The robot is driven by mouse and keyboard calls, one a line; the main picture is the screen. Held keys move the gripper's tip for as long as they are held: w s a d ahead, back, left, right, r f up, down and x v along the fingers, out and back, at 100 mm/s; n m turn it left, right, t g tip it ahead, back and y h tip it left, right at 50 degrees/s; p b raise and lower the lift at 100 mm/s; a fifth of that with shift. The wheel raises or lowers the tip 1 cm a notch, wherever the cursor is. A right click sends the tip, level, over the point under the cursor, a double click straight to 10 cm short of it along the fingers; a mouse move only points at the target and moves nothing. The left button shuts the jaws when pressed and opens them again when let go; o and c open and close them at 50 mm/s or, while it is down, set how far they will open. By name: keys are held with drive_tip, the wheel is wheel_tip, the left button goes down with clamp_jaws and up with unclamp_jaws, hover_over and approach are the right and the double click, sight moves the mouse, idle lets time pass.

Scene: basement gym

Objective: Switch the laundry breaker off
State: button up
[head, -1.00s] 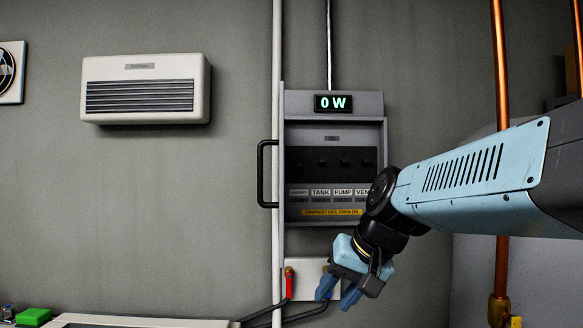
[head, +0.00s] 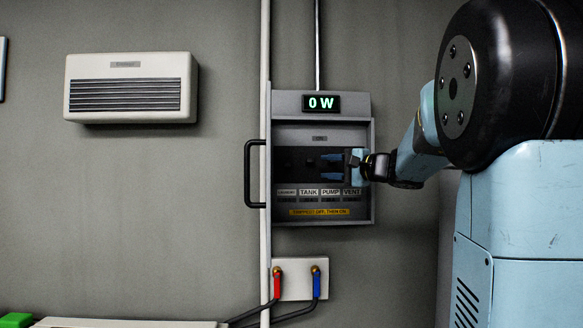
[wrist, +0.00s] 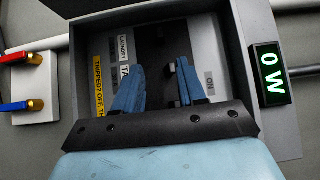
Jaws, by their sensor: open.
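The grey breaker panel (head: 323,100) is on the wall with its front open. Its labels run laundry (head: 287,192), tank, pump and vent from left to right. The dark laundry breaker (head: 287,165) is at the far left of the row; its lever position is too dark to tell. My gripper (head: 322,166) reaches in from the right, open, fingers pointing left, before the tank and pump breakers. In the wrist view my fingers (wrist: 160,66) are apart inside the panel, with a small dark lever near the right finger. The laundry label (wrist: 123,48) lies just beyond the fingertips.
A display (head: 321,102) on the panel top reads 0 W. The panel's handle (head: 249,173) stands out at its left. Below are red (head: 277,286) and blue (head: 316,286) valve levers. A white wall unit (head: 130,88) hangs at left. Bare wall lies between.

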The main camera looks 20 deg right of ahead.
sight(289, 165)
drive_tip(key=x, duration=1.3)
drive_tip(key=shift+w+a, duration=0.15)
drive_tip(key=shift+a, duration=0.1)
drive_tip(key=shift+c, duration=0.4)
